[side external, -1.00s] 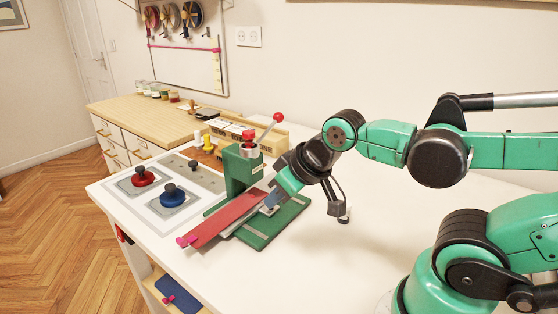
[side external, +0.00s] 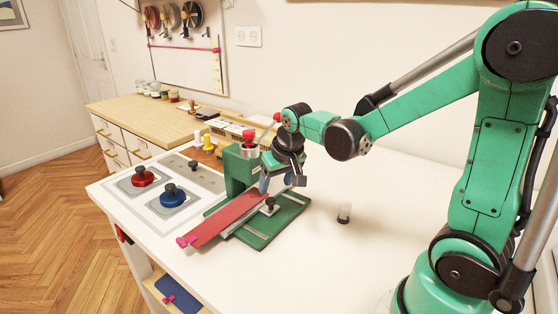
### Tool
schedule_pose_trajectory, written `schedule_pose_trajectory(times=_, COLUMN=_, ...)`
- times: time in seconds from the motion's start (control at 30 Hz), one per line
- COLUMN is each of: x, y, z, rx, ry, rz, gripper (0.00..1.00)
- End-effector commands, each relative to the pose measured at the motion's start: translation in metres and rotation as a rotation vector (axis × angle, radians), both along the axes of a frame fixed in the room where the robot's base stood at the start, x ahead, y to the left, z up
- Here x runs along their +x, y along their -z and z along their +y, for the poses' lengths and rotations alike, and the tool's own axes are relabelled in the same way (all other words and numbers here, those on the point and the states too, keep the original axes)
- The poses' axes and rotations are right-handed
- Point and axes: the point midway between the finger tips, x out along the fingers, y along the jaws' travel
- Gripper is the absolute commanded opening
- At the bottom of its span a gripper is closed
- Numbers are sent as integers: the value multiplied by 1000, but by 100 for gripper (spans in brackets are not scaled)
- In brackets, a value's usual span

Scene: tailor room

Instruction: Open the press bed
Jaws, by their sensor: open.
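The green press (side external: 238,172) stands on the white table, with a red cap (side external: 248,136) on top and a red-tipped lever (side external: 277,117) partly hidden behind my arm. Its flat green base (side external: 262,238) reaches toward the front right. A long red strip (side external: 215,222) lies slanted across the base, its pink-clipped end (side external: 186,240) out past the left edge. A small black knob (side external: 270,202) stands on the bed beside the strip. My gripper (side external: 280,187) is open, pointing down just behind the knob, near the press body. Whether its fingers touch anything is unclear.
A red-knobbed plate (side external: 143,177) and a blue-knobbed plate (side external: 172,195) sit left of the press. A grey plate with a black knob (side external: 193,165) lies behind them. The table's right side is mostly clear.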

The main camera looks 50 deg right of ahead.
Motion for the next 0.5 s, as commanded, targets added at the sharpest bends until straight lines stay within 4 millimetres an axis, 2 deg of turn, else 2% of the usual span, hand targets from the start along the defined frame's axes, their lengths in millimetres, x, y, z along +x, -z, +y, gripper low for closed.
schedule_pose_trajectory(times=0.5, x=18, y=44, z=-8, rx=1, ry=3, rz=0, gripper=63)
